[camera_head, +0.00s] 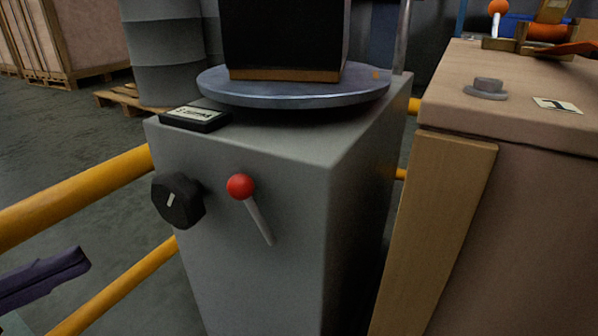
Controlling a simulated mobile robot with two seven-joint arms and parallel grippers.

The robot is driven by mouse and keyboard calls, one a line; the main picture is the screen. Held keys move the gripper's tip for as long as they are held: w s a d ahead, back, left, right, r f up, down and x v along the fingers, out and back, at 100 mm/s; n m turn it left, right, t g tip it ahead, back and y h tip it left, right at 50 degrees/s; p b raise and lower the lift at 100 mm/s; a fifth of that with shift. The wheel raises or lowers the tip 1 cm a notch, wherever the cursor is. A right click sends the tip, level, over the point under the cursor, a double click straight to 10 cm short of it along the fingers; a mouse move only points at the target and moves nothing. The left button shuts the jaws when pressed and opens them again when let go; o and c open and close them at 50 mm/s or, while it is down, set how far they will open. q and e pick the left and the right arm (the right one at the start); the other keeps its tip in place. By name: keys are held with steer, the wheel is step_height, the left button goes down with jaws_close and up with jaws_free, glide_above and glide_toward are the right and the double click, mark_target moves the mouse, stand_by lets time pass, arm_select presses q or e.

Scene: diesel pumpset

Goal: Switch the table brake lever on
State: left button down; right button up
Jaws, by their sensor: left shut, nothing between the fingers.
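The brake lever (257,217) is on the front face of a grey pedestal (270,290). It has a red ball at its upper left end and a pale rod slanting down to the right. A round grey turntable (300,93) sits on top of the pedestal. My left gripper (84,262) shows as a dark purple piece at the lower left edge, shut and empty. It is well left of the lever and apart from it. Most of it is outside the picture. My right gripper is not in view.
A black knob (178,201) is left of the lever. A small black display (195,118) lies on the pedestal's top. Yellow rails (75,196) run at the left. A brown bench (520,210) stands close at the right. A dark block (285,35) stands on the turntable.

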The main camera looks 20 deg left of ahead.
arm_select(q)
steer(key=b, duration=0.3)
glide_toward(254, 212)
steer(key=w+r, duration=0.1)
steer(key=w+d+r, duration=0.1)
steer(key=w, duration=0.1)
steer(key=w+r, duration=0.1)
steer(key=shift+w+d+r, duration=0.15)
steer(key=shift+w+d, duration=0.2)
steer(key=shift+w, duration=0.05)
steer(key=shift+r+p, duration=0.1)
steer(key=shift+p, duration=0.3)
